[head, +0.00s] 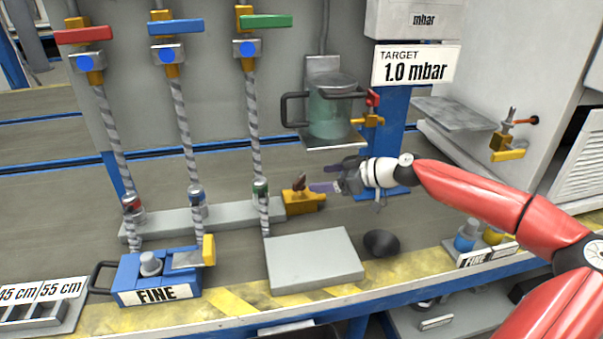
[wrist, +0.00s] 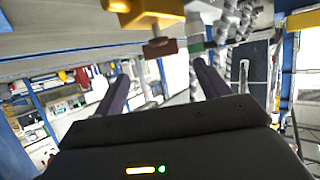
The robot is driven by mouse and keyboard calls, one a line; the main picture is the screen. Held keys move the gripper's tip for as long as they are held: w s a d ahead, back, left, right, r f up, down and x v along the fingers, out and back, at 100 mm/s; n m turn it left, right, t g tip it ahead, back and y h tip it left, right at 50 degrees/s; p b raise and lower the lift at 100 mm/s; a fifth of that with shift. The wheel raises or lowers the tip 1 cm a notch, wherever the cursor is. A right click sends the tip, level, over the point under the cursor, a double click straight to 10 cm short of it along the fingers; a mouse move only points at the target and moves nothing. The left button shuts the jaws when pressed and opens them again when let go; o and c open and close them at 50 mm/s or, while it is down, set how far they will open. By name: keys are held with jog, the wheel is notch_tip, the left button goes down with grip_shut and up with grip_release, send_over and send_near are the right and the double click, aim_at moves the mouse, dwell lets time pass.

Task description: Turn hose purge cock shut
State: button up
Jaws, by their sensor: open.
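The hose purge cock appears to be the brass-yellow valve (head: 305,202) at the right end of the grey manifold bar, beside the green-collared hose. Its small brown handle (head: 299,181) stands up from the body. My gripper (head: 327,186) is open, just right of the handle, with its fingers pointing left. In the wrist view the yellow body (wrist: 146,12) is at the top. The brown handle (wrist: 160,47) shows beyond and between the fingertips of my gripper (wrist: 162,72), apparently not touched. Exact depth between fingers and handle is hard to tell.
A glass jar (head: 333,110) in a bracket hangs above my gripper, with a red-handled valve (head: 372,100) beside it. A grey block (head: 313,260) and a dark round knob (head: 381,243) lie below. The blue FINE unit (head: 158,277) stands at left. Hoses (head: 256,130) rise behind.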

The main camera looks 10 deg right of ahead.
aim_at(302, 180)
jog(key=x, duration=0.6)
jog(key=shift+w+a+f, duration=0.15)
jog(key=shift+a+f, duration=0.1)
jog(key=shift+a, duration=0.1)
jog(key=c, duration=1)
